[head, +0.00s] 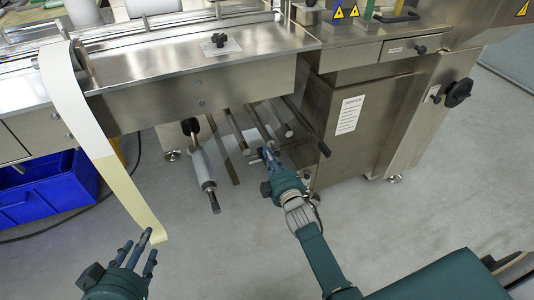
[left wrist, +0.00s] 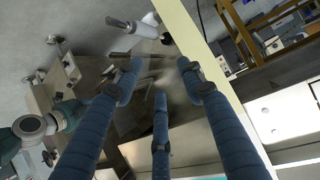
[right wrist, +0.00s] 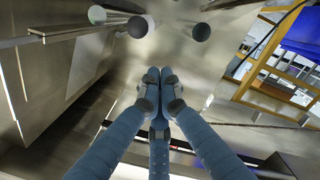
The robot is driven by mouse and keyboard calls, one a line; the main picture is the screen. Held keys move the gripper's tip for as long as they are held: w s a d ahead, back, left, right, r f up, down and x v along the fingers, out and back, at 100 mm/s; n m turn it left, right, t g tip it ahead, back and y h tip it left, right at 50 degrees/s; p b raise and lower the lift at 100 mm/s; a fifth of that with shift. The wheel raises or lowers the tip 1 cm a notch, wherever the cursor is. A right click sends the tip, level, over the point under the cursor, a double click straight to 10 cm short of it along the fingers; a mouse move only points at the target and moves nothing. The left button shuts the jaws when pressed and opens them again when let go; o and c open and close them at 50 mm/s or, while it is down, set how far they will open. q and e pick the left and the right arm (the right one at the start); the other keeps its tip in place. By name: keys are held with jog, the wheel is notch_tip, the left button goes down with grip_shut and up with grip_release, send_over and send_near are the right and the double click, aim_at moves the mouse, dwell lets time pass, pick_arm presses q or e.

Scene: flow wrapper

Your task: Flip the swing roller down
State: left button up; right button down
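A white roller (head: 203,165) with a dark end shaft sticks out from under the machine; I cannot tell for sure that it is the swing roller. Several bare metal rollers (head: 262,125) lie to its right. My right gripper (head: 268,155) is near the front ends of these rollers. In the right wrist view its fingertips (right wrist: 161,80) are together, with nothing visible between them; round roller ends (right wrist: 201,31) appear beyond, apart from them. My left gripper (head: 143,247) is low at the left. In the left wrist view its fingers (left wrist: 160,75) are spread and empty.
A long pale yellow film strip (head: 118,180) hangs from the machine top down to beside my left gripper. The steel cabinet (head: 350,125) stands right of the rollers. A blue crate (head: 45,190) is under the machine at left. The floor in front is clear.

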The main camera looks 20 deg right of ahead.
pick_arm(q)
jog(key=w+d+r+t+h+b, duration=0.1)
jog(key=r+t, duration=0.3)
jog(key=r, duration=0.5)
jog(key=w+d+r+t+h+b, duration=0.2)
jog(key=r+t, duration=0.3)
jog(key=r, duration=0.4)
jog(key=shift+r, duration=0.4)
pick_arm(e)
jog(key=shift+d+f+n, duration=0.3)
jog(key=shift+f+n, duration=0.05)
jog(key=shift+f, duration=0.3)
jog(key=shift+d+f+n, duration=0.3)
jog(key=shift+f+n, duration=0.1)
jog(key=shift+f, duration=0.3)
jog(key=shift+d+f+n, duration=0.3)
jog(key=shift+f+n, duration=0.05)
jog(key=shift+f, duration=0.3)
pick_arm(q)
jog(key=shift+w+d, duration=0.1)
jog(key=shift+w, duration=0.05)
